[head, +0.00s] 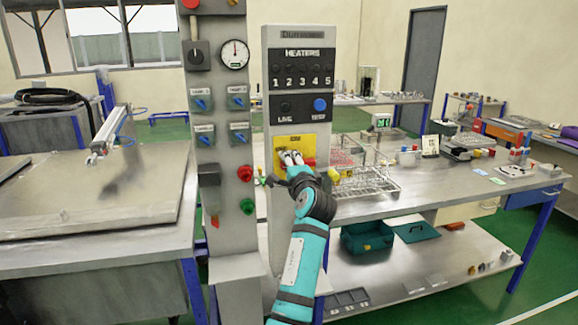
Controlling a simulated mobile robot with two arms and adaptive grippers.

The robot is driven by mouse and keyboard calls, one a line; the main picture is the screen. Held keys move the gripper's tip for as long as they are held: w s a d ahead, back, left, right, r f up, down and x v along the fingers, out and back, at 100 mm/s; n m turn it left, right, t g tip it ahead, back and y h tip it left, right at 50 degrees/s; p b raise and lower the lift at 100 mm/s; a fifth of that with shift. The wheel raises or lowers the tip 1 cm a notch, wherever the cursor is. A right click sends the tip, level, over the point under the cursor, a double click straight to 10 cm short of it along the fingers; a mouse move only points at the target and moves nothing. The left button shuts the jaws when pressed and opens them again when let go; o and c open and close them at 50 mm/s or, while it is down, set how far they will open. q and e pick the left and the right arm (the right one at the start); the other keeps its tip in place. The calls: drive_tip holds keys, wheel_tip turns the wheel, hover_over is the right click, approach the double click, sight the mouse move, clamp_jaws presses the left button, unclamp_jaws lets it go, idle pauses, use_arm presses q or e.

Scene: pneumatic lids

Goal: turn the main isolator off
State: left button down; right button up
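The main isolator appears to be the yellow plate (310,143) with a red part (309,163), low on the grey heaters column. My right gripper is not in view.
Above are a blue test button (320,105) and a black live knob (285,107). A panel on the left carries blue valve handles (201,103), a gauge (235,54), and red (244,173) and green (247,205) buttons. A wire rack (365,182) stands on the right bench.

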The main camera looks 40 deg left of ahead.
use_arm(q)
drive_tip(key=shift+f, duration=0.55)
drive_tip(key=c, duration=1.2)
unclamp_jaws()
drive_tip(key=shift+r, duration=0.15)
drive_tip(key=shift+w+r, duration=0.1)
drive_tip(key=v, duration=1.2)
